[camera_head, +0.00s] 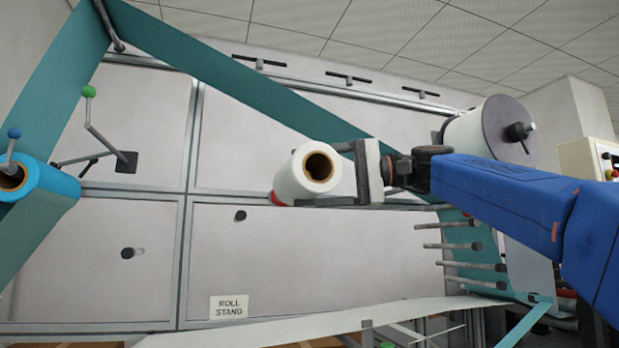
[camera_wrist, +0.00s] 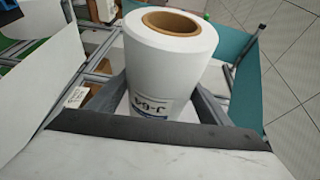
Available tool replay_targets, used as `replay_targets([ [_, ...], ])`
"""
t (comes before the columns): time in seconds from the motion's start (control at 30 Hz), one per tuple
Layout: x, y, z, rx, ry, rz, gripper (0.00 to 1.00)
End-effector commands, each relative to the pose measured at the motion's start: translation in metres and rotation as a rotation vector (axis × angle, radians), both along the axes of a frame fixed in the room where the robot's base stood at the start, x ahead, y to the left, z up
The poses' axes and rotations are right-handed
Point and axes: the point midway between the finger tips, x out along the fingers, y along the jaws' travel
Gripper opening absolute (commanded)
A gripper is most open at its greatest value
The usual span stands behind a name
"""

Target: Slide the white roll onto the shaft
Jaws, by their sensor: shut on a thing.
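The white roll (camera_head: 300,180) has a brown cardboard core and is held in the air in front of the light panel wall. My gripper (camera_head: 318,172) is shut on it, with one finger on each side. In the wrist view the roll (camera_wrist: 168,70) stands between the fingers (camera_wrist: 165,95), its core end facing away from the palm and a printed label low on its side. Short bare shafts stick out of the panel, one (camera_head: 240,216) below and left of the roll and another (camera_head: 130,253) further left. Which one is meant cannot be told.
A blue roll (camera_head: 50,185) with a teal web is at the left edge. A green-knobbed crank (camera_head: 90,115) juts out near it. A large white roll (camera_head: 480,130) sits upper right, above several rods (camera_head: 450,245). A "ROLL STAND" sign (camera_head: 229,307) is on the lower panel.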

Motion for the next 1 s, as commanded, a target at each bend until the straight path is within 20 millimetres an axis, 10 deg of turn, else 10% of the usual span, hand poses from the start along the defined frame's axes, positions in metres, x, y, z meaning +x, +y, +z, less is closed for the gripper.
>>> replay_targets([
  [1.0,0.033,0.009,0.001,0.001,-0.001,-0.001,0.42],
])
